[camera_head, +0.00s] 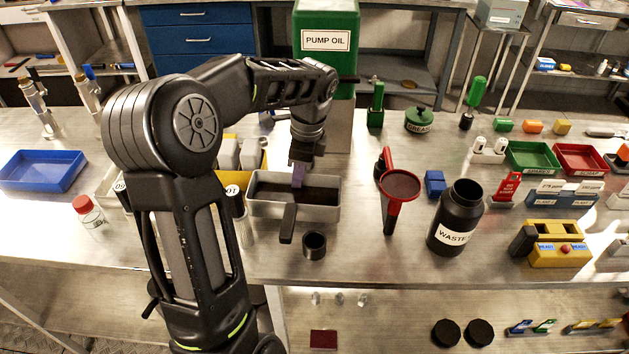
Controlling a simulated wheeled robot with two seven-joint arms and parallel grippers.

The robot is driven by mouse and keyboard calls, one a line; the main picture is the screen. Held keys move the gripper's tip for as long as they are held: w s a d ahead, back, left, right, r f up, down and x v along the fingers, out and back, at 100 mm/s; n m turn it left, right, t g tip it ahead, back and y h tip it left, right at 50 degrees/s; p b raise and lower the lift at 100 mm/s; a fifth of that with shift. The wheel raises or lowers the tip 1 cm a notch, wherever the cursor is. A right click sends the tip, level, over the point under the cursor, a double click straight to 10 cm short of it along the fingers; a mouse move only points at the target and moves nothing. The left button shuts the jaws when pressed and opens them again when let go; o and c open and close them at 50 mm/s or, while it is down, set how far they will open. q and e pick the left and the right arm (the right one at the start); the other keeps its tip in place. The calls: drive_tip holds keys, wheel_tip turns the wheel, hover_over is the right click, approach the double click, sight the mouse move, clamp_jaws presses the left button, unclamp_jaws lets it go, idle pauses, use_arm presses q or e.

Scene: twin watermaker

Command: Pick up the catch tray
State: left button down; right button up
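A grey rectangular tray (322,213) with a dark inside stands on the metal bench, below the green pump oil container; I take it to be the catch tray. My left gripper (298,178) points down over the middle of the tray. A small purple piece shows at its lower end. I cannot tell whether the fingers are apart or closed, or whether they touch the tray. A dark upright handle-like piece (288,224) shows at the tray's front wall. My arm hides the area left of the tray. My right gripper is not in view.
The green pump oil container (326,45) stands behind the tray. A small black cup (314,245) is in front of it. A red funnel (399,186) and a black waste bottle (456,218) stand to the right. A blue tray (42,170) is at far left.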

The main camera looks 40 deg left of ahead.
use_arm(q)
wheel_tip(320, 180, up, 6)
drive_tip(key=shift+w+d, duration=0.1)
drive_tip(key=shift+w, duration=0.05)
wheel_tip(320, 180, up, 6)
drive_tip(key=p, duration=0.4)
drive_tip(key=shift+r, duration=0.25)
idle(2.0)
